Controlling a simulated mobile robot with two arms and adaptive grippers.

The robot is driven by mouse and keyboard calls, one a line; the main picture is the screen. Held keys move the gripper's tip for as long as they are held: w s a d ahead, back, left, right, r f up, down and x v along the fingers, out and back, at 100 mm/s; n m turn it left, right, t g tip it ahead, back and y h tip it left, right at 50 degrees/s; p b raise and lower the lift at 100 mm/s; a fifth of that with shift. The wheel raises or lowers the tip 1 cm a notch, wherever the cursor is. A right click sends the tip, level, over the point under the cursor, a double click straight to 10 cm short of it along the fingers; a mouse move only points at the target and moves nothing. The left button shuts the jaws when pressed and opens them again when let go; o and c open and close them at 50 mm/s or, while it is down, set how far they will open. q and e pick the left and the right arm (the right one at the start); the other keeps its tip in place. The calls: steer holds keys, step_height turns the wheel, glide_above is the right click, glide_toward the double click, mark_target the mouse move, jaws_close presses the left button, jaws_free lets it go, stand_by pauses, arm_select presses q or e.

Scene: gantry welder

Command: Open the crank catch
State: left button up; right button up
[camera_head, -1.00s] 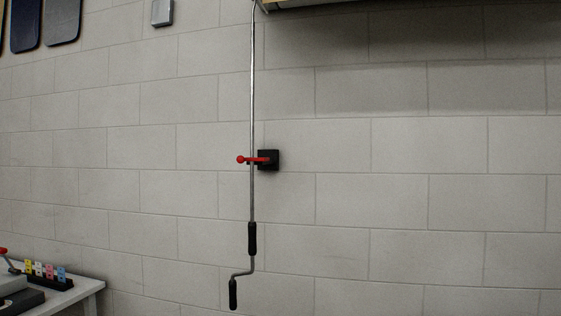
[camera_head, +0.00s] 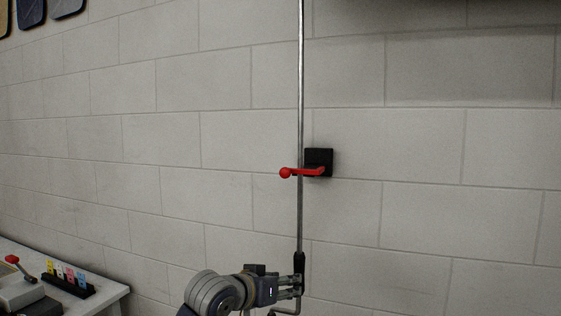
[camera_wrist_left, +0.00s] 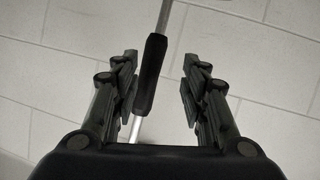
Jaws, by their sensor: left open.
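The crank catch is a red lever with a ball end (camera_head: 302,172) on a black wall plate (camera_head: 320,160). The lever lies across the front of the thin metal crank rod (camera_head: 300,90), with its ball left of the rod. My left gripper (camera_head: 292,286) is open, well below the catch, at the rod's black grip sleeve (camera_head: 300,264). In the left wrist view the sleeve (camera_wrist_left: 150,74) shows between the spread fingers (camera_wrist_left: 160,78), nearer the left finger; I cannot tell whether they touch. The crank's lower end is partly hidden by my gripper.
A bench (camera_head: 110,296) at the lower left holds a black rack with coloured tags (camera_head: 68,280) and a red-knobbed lever device (camera_head: 20,280). Dark panels (camera_head: 32,10) hang at the upper left. The block wall around the catch is clear.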

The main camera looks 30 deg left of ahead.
arm_select(q)
steer(key=s+r+t, duration=0.2)
steer(key=s+r, duration=0.1)
steer(key=r, duration=0.6)
steer(key=s+r+t, duration=0.1)
steer(key=s+r, duration=0.2)
steer(key=r, duration=0.6)
steer(key=t+p, duration=0.2)
glide_toward(282, 174)
steer(key=w+p, duration=0.1)
steer(key=w, duration=0.3)
steer(key=w+p, duration=0.2)
steer(key=w, duration=0.2)
steer(key=shift+r, duration=0.25)
steer(key=shift+w, duration=0.4)
steer(key=shift+f, duration=0.1)
arm_select(e)
step_height(282, 174, up, 6)
steer(key=s+d, duration=0.1)
steer(key=s, duration=0.1)
steer(key=shift+s+f, duration=0.2)
steer(key=shift+s, duration=0.05)
arm_select(q)
steer(key=shift+c, duration=0.2)
jaws_close()
arm_select(e)
steer(key=shift+w, duration=0.1)
